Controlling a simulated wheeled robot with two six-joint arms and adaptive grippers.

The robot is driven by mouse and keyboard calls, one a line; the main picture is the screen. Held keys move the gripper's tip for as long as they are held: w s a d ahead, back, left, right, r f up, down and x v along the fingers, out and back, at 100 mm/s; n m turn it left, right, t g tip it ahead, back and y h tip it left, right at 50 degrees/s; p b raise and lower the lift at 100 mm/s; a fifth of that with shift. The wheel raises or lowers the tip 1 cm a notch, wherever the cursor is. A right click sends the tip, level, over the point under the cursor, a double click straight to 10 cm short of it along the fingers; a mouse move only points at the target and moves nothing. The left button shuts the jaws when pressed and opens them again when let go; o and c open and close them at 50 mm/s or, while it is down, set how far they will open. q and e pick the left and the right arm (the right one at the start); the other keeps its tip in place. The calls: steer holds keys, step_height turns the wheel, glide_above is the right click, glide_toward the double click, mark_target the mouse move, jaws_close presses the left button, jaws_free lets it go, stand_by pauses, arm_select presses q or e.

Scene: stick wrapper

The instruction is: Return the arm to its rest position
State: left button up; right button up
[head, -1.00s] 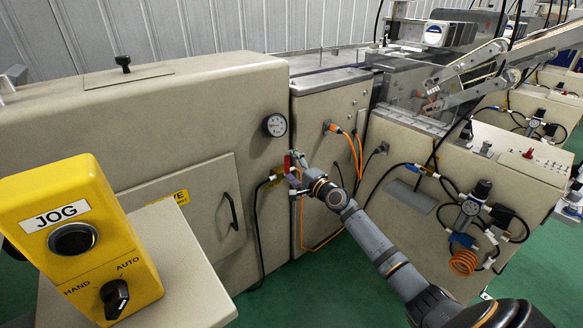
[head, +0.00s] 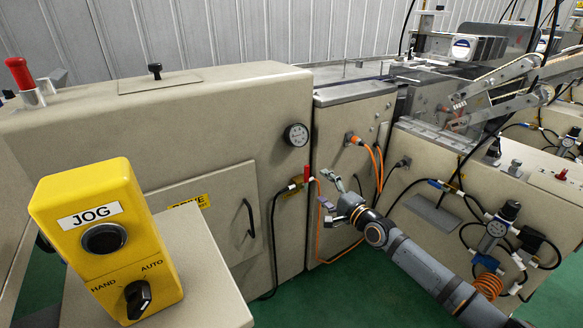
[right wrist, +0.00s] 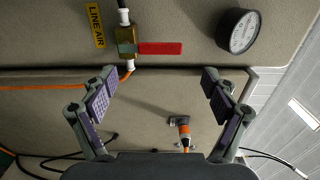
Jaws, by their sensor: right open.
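My right gripper (head: 324,190) is open and empty in the head view, just right of a small red valve handle (head: 306,173) on the machine front. A gap shows between them. In the right wrist view the two fingers of my right gripper (right wrist: 159,88) are spread wide with nothing between the pads. The red handle (right wrist: 160,48) and its brass valve (right wrist: 126,40) lie beyond the fingertips, apart from them. My right arm reaches in from the lower right of the head view. My left gripper is not in view.
A yellow JOG control box (head: 105,240) stands at the left front. A pressure gauge (head: 297,135) is above the valve. Orange and black cables (head: 376,165) hang close behind the gripper. A machine cabinet (head: 480,200) stands right. Green floor (head: 330,275) is open below.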

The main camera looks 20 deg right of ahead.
steer(key=s+a+f+n+g, duration=0.6)
steer(key=s+f, duration=0.3)
steer(key=f, duration=0.4)
steer(key=s+a+f+n+g, duration=0.4)
steer(key=s+a+f+n, duration=0.35)
steer(key=f, duration=0.55)
arm_select(q)
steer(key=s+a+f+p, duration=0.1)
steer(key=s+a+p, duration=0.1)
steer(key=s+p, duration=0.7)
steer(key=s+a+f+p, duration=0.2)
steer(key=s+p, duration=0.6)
steer(key=p, duration=0.9)
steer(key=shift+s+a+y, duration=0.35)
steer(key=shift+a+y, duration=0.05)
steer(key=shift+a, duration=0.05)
arm_select(e)
steer(key=s+d+f+n+g+h, duration=0.1)
steer(key=s+f+g, duration=0.1)
steer(key=s, duration=0.9)
steer(key=s+d+f+n+g+h, duration=0.1)
steer(key=s+f+g, duration=0.1)
steer(key=s, duration=1)
steer(key=s+d+f+n+g+h, duration=0.1)
steer(key=s+f, duration=0.3)
steer(key=s, duration=0.7)
steer(key=shift+s+d+g, duration=0.25)
steer(key=shift+s+g, duration=0.05)
steer(key=shift+g, duration=0.5)
